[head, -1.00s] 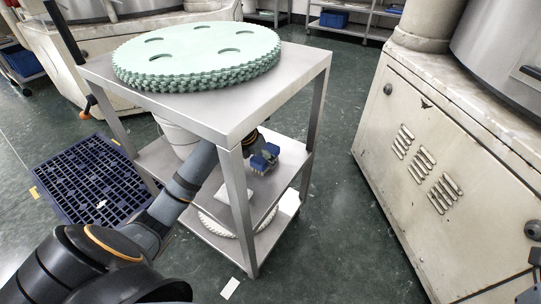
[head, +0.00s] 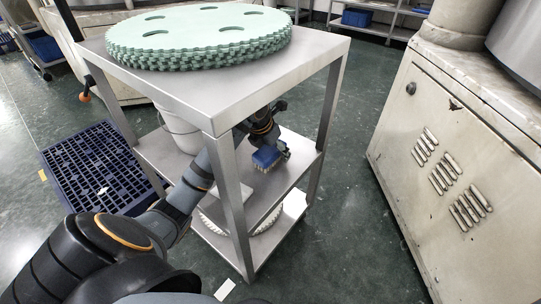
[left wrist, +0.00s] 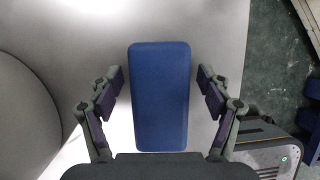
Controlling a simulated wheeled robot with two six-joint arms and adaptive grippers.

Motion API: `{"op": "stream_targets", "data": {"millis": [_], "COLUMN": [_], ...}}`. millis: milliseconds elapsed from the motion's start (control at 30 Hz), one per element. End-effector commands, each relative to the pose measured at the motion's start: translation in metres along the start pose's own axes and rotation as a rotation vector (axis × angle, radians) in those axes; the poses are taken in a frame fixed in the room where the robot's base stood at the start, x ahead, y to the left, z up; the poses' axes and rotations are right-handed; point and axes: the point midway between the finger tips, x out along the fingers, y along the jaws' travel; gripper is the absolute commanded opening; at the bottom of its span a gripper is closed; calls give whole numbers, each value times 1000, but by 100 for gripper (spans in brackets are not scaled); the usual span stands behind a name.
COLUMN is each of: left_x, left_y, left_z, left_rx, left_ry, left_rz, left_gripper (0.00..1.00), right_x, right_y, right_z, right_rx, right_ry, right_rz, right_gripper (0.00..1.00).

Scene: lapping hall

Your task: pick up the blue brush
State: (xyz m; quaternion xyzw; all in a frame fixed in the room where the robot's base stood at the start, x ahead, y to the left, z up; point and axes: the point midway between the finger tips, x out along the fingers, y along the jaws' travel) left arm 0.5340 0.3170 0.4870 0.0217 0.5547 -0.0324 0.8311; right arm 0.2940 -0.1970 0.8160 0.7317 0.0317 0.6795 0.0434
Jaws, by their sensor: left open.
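The blue brush (head: 266,158) sits on the middle shelf of the metal cart, with its pale bristles pointing down. In the left wrist view the brush (left wrist: 160,97) shows as a blue block seen from above, lying lengthwise between the fingers. My left gripper (left wrist: 160,82) is open, with one finger on each side of the brush and a visible gap on both sides. In the head view my left gripper (head: 272,146) reaches in under the cart's top, at the brush. My right gripper is not in view.
The cart's steel top (head: 190,88) and front leg (head: 231,195) stand close around my left arm. Green toothed discs (head: 200,38) lie on top. A white bucket (head: 178,130) stands left on the middle shelf. A beige machine (head: 440,170) stands right, with open floor between.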

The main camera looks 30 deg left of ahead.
Motion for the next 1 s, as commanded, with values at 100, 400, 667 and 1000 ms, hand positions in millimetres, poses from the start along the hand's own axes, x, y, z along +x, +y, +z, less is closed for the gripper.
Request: {"op": "stream_targets", "data": {"millis": [100, 400, 667, 1000], "left_x": [1, 5, 5, 5], "left_y": [0, 0, 0, 0], "left_z": [0, -2, -2, -2], "left_rx": [0, 0, 0, 0], "left_ry": [0, 1, 1, 1], "left_rz": [0, 0, 0, 0], "left_gripper": [78, 78, 78, 35], "right_x": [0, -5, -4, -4], "right_y": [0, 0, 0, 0], "right_z": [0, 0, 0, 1], "right_rx": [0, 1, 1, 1], "right_ry": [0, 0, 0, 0], "right_rz": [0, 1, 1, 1], "right_gripper": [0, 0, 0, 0]}}
